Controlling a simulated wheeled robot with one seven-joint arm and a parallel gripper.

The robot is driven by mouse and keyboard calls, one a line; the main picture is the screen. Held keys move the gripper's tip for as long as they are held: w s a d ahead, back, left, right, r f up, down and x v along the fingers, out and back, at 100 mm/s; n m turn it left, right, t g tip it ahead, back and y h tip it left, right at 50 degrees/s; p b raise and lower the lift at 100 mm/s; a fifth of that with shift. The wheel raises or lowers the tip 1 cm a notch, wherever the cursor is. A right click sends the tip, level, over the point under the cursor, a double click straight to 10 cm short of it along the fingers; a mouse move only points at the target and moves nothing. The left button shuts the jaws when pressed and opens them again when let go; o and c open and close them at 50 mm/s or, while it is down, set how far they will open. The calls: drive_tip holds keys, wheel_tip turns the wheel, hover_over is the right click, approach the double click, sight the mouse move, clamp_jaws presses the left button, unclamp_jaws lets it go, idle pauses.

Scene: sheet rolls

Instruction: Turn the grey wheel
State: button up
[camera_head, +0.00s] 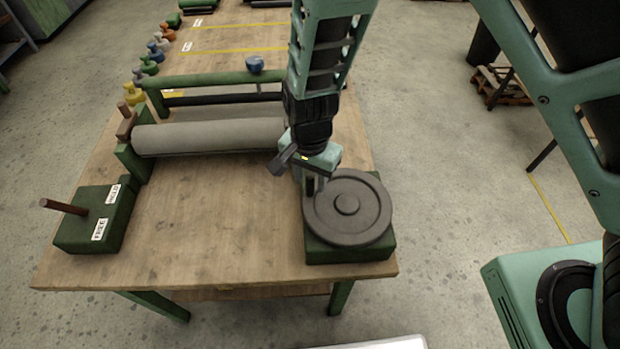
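The grey wheel (352,225) lies flat on a dark green block at the right front of the wooden table. It has a raised hub in its middle. My gripper (314,186) points down at the wheel's back left rim. Its fingertips overlap the rim in this view, and I cannot tell whether they touch it. The gap between the fingers is too small and dark to tell whether they are open or shut. My gripper hides part of the wheel's back left edge.
A grey sheet roll (210,136) lies in a green frame behind. A green box (97,218) with a brown lever and labels "FREE" and "HOLD" stands at the left. Several coloured knobs line the left edge. The table's (220,225) front middle is clear.

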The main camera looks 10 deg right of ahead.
drive_tip(key=shift+f, duration=0.9)
clamp_jaws()
drive_tip(key=shift+w, duration=0.15)
